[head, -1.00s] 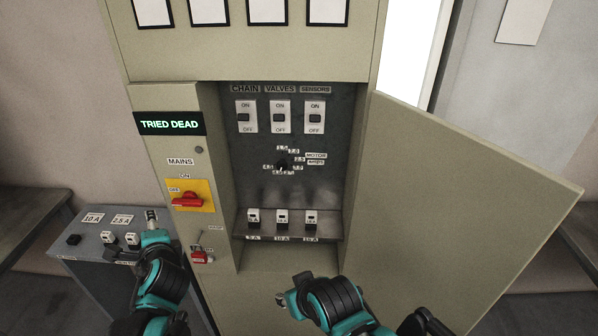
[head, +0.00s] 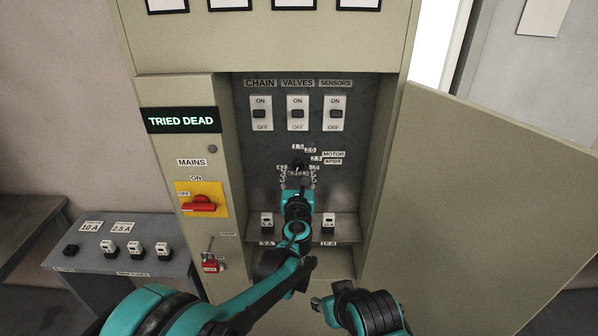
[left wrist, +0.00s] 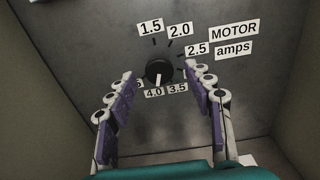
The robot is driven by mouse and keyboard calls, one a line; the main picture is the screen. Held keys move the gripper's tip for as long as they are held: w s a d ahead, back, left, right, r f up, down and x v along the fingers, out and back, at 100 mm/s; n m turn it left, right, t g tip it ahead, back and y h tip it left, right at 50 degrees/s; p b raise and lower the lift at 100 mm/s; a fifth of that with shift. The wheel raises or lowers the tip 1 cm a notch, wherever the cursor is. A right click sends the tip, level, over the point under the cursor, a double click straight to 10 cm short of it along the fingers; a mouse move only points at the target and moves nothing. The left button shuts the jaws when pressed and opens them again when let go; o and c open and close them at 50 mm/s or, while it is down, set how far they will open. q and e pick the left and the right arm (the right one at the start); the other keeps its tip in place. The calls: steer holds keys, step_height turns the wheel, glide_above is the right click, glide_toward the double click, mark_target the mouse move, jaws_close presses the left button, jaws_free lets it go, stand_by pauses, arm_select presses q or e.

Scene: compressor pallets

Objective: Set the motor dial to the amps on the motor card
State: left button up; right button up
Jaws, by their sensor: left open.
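The motor dial (head: 298,164) is a small black round knob on the grey back panel of the open cabinet. In the left wrist view the dial (left wrist: 160,70) has number labels around it, with 1.5, 2.0, 2.5, 3.5 and 4.0 legible. Its pointer setting is not clear. My left gripper (head: 298,176) is open in front of the dial. In the left wrist view its fingers (left wrist: 160,76) stand either side of the dial, seemingly apart from it. My right gripper (head: 322,304) is low in front of the cabinet, jaws unclear. No readable motor card shows.
Three switches (head: 297,113) sit above the dial. Fuses (head: 267,221) stand on the ledge below, partly behind my left arm. The cabinet door (head: 480,200) is open at right. A red mains handle (head: 199,204) is at left, and a side bench (head: 120,258) holds several fuses.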

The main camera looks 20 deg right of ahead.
arm_select(q)
steer(key=shift+x, duration=0.85)
steer(key=shift+a, duration=0.1)
steer(key=shift+r, duration=0.1)
steer(key=c, duration=1.1)
steer(key=shift+c, duration=0.2)
